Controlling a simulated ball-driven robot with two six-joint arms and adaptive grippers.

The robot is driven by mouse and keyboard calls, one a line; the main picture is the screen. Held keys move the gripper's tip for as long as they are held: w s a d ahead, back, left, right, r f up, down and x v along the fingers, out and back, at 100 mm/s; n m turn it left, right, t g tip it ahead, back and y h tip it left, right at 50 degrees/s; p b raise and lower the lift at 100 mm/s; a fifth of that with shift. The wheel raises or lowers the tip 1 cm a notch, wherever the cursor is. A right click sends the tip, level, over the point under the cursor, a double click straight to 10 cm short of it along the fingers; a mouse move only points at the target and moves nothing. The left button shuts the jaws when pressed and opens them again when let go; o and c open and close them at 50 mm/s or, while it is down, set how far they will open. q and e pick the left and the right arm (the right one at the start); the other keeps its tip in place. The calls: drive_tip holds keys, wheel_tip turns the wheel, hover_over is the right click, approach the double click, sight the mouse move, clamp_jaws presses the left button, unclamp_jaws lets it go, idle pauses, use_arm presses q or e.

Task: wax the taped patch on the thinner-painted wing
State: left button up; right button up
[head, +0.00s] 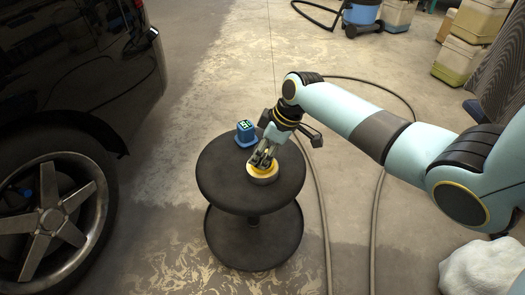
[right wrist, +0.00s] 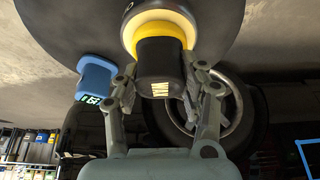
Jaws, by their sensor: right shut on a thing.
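My right gripper (head: 264,158) is shut on a round applicator (head: 264,178) with a pale pad, a yellow collar and a black grip. The applicator is over the top of the black round stool (head: 225,187); I cannot tell whether its pad touches it. In the right wrist view the fingers (right wrist: 160,88) flank the black grip (right wrist: 158,62). A blue gauge (head: 246,132) with a green-lit display stands at the stool's back edge. The dark car (head: 85,70) is at the left. In the right wrist view a blue tape-like outline (right wrist: 302,160) shows at the lower right. My left gripper is out of view.
The car's wheel (head: 55,215) is left of the stool. The stool has a lower shelf (head: 255,245). A hose (head: 322,215) runs along the floor to its right. A blue vacuum (head: 361,15) and pale crates (head: 462,50) stand at the back. A white bundle (head: 482,268) lies at lower right.

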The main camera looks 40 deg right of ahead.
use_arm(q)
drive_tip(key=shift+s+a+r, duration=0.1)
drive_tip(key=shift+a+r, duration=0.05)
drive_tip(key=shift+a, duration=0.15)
use_arm(e)
drive_tip(key=shift+f, duration=0.1)
idle(0.5)
idle(0.4)
wheel_tip(320, 180, up, 2)
drive_tip(key=shift+r+p, duration=0.2)
drive_tip(key=shift+p, duration=1.05)
drive_tip(key=shift+r+p, duration=1.05)
drive_tip(key=shift+r, duration=0.05)
wheel_tip(320, 180, up, 2)
drive_tip(key=shift+r+p, duration=0.1)
drive_tip(key=shift+p, duration=0.95)
drive_tip(key=shift+r, duration=0.2)
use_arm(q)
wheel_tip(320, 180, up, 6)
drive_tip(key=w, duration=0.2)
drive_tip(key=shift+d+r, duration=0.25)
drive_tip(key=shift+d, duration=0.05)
use_arm(e)
drive_tip(key=shift+f, duration=0.1)
